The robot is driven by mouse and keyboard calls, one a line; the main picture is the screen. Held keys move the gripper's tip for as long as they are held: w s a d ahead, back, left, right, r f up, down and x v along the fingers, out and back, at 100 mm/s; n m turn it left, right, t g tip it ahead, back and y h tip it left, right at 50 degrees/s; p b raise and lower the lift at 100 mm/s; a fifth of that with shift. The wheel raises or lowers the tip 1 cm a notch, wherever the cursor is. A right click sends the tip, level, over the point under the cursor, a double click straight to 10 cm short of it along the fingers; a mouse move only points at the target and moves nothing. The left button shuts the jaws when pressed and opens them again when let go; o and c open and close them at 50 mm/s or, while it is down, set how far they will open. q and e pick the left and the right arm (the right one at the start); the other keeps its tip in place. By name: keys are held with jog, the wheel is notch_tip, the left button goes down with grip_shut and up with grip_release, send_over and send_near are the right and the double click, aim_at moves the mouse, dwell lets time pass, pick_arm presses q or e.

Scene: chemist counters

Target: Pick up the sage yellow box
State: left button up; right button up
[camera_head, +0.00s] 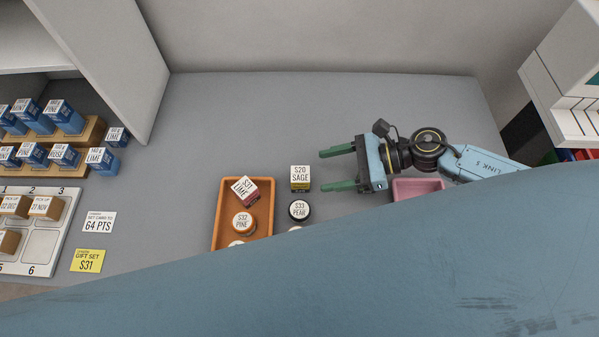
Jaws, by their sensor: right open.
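The sage yellow box (300,184) stands on the grey counter, with a white top marked "S20 SAGE" and yellow sides. It is just right of the orange tray. My right gripper (322,170) is open and empty, with its green fingers pointing left. Its fingertips are a little to the right of the box and apart from it in the picture, one toward the far side and one toward the near side. The height of the fingers over the counter is hard to tell. My left gripper is not in view.
The orange tray (215,217) holds a red LIME box (247,190) and an orange PINE jar (243,223). A black PEAR jar (299,211) stands close below the yellow box. A pink tray (420,185) is partly hidden by my right arm. The counter (250,120) behind is clear.

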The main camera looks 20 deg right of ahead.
aim_at(301, 174)
jog(key=shift+w+a+f, duration=0.25)
jog(key=shift+w+a, duration=0.05)
jog(key=shift+a, duration=0.35)
jog(key=shift+w+a+f, duration=0.1)
jog(key=shift+a+f, duration=0.15)
jog(key=shift+a, duration=0.2)
jog(key=x, duration=0.5)
jog(key=shift+p, duration=0.4)
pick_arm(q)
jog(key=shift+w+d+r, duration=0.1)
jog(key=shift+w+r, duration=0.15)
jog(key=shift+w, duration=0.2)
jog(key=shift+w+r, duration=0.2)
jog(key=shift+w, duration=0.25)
pick_arm(e)
jog(key=shift+f, duration=0.1)
jog(key=shift+c, duration=0.3)
jog(key=c, duration=1)
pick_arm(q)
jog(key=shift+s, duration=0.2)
pick_arm(e)
jog(key=shift+c, duration=0.2)
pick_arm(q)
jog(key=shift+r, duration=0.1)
